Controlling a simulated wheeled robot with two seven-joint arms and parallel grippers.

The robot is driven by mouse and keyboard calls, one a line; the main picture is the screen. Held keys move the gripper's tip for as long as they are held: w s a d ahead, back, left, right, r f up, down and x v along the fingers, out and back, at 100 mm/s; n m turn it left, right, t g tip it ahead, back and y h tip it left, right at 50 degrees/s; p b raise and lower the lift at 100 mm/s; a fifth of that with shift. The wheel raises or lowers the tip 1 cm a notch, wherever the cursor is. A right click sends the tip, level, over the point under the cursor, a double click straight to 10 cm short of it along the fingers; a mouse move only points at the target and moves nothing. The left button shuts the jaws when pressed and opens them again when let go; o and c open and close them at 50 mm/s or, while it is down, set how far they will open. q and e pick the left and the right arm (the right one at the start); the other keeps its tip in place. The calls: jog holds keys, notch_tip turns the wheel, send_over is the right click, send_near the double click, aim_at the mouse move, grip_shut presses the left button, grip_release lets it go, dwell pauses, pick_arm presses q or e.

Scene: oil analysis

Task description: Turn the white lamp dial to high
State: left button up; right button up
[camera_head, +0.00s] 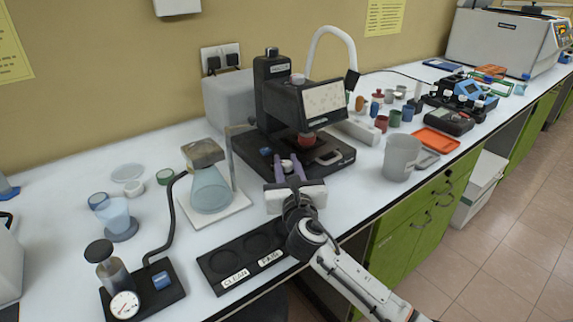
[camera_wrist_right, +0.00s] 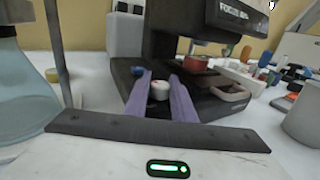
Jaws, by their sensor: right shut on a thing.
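The black microscope (camera_head: 290,100) stands on the white bench, with its dark base (camera_wrist_right: 225,102) large in the right wrist view. The white lamp dial (camera_wrist_right: 159,90) is a small round knob at the base's front, between the two purple fingers of my right gripper (camera_wrist_right: 158,80). The right gripper (camera_head: 285,166) is shut on the dial, reaching in from the front of the bench. In the head view the fingers cover most of the dial. I cannot read the dial's setting. My left gripper is not in view.
A blue knob (camera_wrist_right: 137,71) sits beside the fingers on the base. A red-topped part (camera_head: 306,139) is under the microscope head. A flask stand (camera_head: 212,190) is on the left, a black labelled tray (camera_head: 215,264) in front, a grey beaker (camera_head: 401,158) on the right.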

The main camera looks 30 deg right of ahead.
jog(key=shift+m+g+h, duration=0.7)
jog(key=shift+m+h, duration=0.3)
jog(key=shift+h, duration=0.4)
jog(key=o, duration=0.8)
jog(key=v, duration=1)
jog(key=shift+s, duration=0.15)
jog(key=shift+a, duration=0.1)
